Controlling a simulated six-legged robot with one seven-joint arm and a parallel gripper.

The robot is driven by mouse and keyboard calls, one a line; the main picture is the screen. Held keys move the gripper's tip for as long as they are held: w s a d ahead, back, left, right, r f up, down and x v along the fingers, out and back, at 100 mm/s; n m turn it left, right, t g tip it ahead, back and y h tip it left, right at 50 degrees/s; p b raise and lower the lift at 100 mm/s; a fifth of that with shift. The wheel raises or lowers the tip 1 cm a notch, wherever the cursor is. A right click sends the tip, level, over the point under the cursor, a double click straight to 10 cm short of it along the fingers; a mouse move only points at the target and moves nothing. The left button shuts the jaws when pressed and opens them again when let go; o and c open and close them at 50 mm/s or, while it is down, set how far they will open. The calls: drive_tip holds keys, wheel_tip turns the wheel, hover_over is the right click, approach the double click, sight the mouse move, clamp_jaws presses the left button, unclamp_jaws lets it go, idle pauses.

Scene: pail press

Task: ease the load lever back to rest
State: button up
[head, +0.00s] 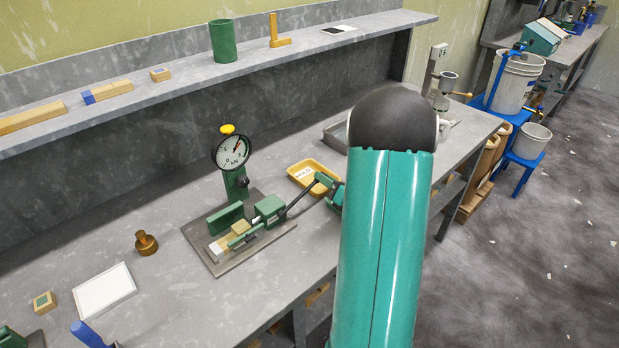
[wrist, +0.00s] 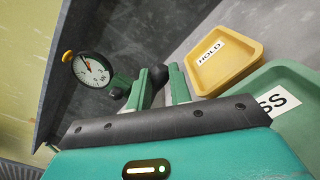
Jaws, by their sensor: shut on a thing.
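The load lever (head: 298,199) is a dark rod rising at a slant to the right from the green press (head: 268,208) on its grey base plate. My gripper (head: 323,187) is at the lever's upper end. In the wrist view the green fingers are shut on the lever's black knob (wrist: 158,76). The round load gauge (head: 232,151), marked kN, stands on a green post behind the press, and it also shows in the wrist view (wrist: 92,68). A pale wooden test piece (head: 222,243) lies at the press's left end. My teal arm hides part of the bench.
A yellow HOLD tray (head: 303,172) lies just behind my gripper. A green tray (wrist: 285,100) is beside it. A brass weight (head: 146,243), a white pad (head: 104,291) and a small block (head: 44,301) lie to the left. A shelf (head: 180,70) runs behind.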

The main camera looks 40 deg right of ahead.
drive_tip(key=shift+a+r, duration=0.45)
drive_tip(key=shift+r, duration=0.3)
drive_tip(key=shift+a+r, duration=0.45)
drive_tip(key=shift+r, duration=0.4)
drive_tip(key=shift+a+r, duration=1.45)
drive_tip(key=shift+r, duration=0.15)
drive_tip(key=shift+s+a+r, duration=0.1)
drive_tip(key=shift+a+r, duration=0.5)
drive_tip(key=shift+a, duration=0.35)
drive_tip(key=shift+a+r, duration=0.55)
drive_tip(key=shift+a, duration=0.4)
